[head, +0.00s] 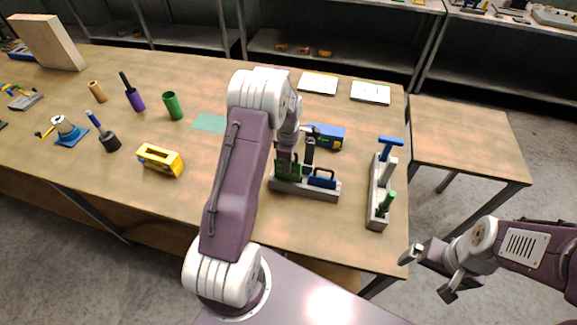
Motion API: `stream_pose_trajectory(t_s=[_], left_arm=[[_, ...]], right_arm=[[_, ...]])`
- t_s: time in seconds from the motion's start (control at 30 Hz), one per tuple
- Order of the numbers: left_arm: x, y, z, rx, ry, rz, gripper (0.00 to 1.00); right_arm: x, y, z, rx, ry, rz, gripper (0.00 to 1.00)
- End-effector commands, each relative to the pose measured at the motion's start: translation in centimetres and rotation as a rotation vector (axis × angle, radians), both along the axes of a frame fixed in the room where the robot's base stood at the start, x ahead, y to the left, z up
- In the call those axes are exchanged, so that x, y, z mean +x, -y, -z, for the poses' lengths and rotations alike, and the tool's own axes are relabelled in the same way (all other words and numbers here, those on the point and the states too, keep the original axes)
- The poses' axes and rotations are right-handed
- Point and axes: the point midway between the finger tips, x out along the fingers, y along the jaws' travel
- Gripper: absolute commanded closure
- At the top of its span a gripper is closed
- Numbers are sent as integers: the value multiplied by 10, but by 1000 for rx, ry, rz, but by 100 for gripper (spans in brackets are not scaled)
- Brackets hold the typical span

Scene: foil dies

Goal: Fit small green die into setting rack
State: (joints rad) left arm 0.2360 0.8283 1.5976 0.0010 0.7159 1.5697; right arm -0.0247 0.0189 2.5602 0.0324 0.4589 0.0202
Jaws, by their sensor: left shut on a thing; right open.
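The small green die (287,172) is at the left end of a low grey rack (306,191) near the table's front edge. My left gripper (291,155) comes down from above and is shut on the green die. The die's lower edge is at the rack; I cannot tell whether it is fully seated. A blue die (322,179) with a dark handle sits at the right end of the same rack. My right gripper (429,275) is open and empty, off the table's front right corner.
A blue and yellow device (326,136) is close behind the gripper.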

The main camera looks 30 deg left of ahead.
Motion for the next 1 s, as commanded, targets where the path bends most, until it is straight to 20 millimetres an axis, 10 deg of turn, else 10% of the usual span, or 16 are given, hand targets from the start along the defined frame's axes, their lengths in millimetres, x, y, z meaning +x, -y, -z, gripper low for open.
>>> stream_pose_trajectory(t_s=[0.87,1.0], left_arm=[[0,0,33,0,1,0,100],[0,0,33,0,0,0,64]], right_arm=[[0,0,1,0,0,0,0],[0,0,1,0,0,0,0]])
